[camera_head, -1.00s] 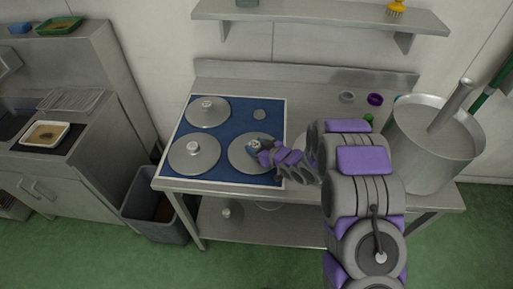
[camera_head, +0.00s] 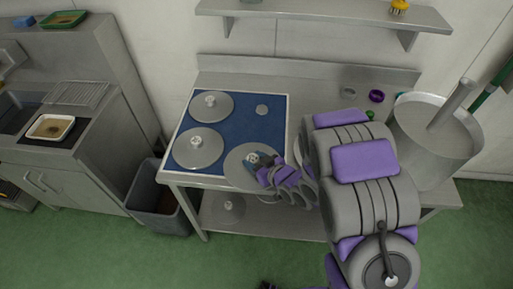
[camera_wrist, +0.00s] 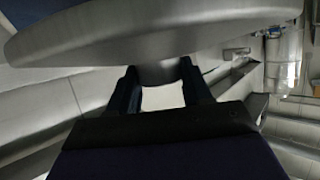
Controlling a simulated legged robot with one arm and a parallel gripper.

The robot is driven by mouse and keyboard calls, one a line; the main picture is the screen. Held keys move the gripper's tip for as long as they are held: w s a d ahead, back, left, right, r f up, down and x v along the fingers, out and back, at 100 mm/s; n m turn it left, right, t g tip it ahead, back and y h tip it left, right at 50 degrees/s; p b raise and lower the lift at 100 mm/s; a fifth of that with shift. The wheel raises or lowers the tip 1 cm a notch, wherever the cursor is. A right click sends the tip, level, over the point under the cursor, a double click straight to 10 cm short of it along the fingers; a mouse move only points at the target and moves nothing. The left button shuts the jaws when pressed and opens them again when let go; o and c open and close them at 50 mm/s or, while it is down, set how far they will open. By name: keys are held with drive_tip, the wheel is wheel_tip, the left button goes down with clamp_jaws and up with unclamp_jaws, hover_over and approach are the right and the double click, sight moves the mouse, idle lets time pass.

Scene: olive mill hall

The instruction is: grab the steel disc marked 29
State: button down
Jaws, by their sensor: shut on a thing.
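A large round steel disc (camera_head: 238,170) with a centre knob is held by my gripper (camera_head: 256,161) at the front right of the blue mat (camera_head: 240,130). It overlaps the mat's front edge in the picture and looks raised off it. In the wrist view the disc (camera_wrist: 150,35) fills the top, and the two dark fingers of my gripper (camera_wrist: 160,88) are closed on its hub. Two other knobbed discs lie on the mat, one at the back (camera_head: 211,106) and one at the front left (camera_head: 197,147). No number is readable on any disc.
A small grey disc (camera_head: 262,110) lies on the mat's back right. A purple ring (camera_head: 376,96) and a large steel pot (camera_head: 436,130) stand on the bench to the right. A wall shelf (camera_head: 325,14) hangs above. A grey bin (camera_head: 160,205) stands at the left.

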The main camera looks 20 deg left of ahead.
drive_tip(key=shift+s+d+r, duration=0.1)
drive_tip(key=shift+s+d, duration=0.1)
drive_tip(key=shift+s, duration=0.6)
drive_tip(key=shift+s+r+p, duration=0.15)
drive_tip(key=shift+r+p, duration=0.1)
drive_tip(key=shift+p, duration=0.45)
drive_tip(key=s+p, duration=0.1)
drive_tip(key=p, duration=0.1)
drive_tip(key=s+p, duration=0.1)
drive_tip(key=p, duration=0.2)
drive_tip(key=shift+d+p, duration=0.3)
drive_tip(key=shift+p, duration=0.05)
drive_tip(key=shift+f, duration=0.1)
